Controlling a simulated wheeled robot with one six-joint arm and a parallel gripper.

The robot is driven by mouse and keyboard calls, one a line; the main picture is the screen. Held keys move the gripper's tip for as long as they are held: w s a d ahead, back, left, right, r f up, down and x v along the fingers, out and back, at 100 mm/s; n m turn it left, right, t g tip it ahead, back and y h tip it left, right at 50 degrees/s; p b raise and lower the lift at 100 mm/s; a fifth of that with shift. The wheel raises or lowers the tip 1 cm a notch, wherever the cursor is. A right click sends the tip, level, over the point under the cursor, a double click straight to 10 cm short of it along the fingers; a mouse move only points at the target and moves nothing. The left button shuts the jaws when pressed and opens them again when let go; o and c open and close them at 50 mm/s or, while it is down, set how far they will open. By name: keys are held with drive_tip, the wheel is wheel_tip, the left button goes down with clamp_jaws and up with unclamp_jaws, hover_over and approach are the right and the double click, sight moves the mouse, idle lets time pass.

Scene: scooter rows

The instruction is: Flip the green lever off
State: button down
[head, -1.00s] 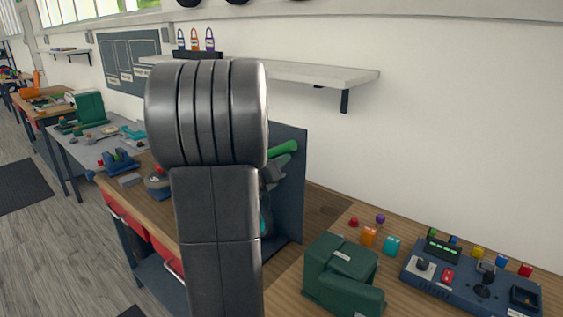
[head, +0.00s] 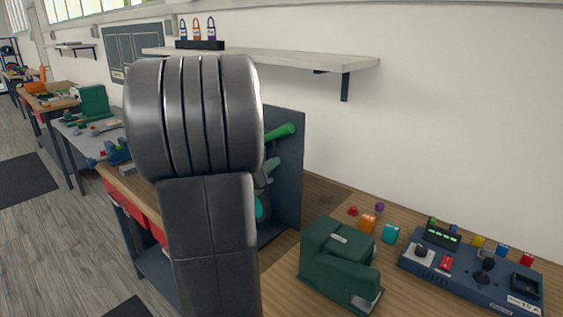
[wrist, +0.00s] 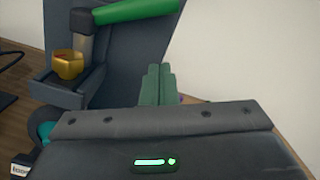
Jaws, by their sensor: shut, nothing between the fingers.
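The green lever (head: 281,132) sticks out beside an upright dark panel (head: 289,180), tilted up to the right in the head view. My arm hides its left end and base. In the wrist view the green lever (wrist: 135,11) crosses the top, joined to a grey metal stem above a grey bracket (wrist: 72,88). My gripper (wrist: 159,70) is shut and empty, its fingers side by side below the lever and apart from it in the picture. In the head view my arm covers most of the gripper.
A green machine (head: 340,262) and a blue control box (head: 470,270) stand on the wooden bench at right, with small coloured knobs behind. A gold knob (wrist: 68,64) sits on the bracket left of my fingers. A shelf (head: 280,57) runs along the wall above.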

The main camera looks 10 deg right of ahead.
drive_tip(key=v, duration=0.5)
drive_tip(key=shift+s, duration=0.15)
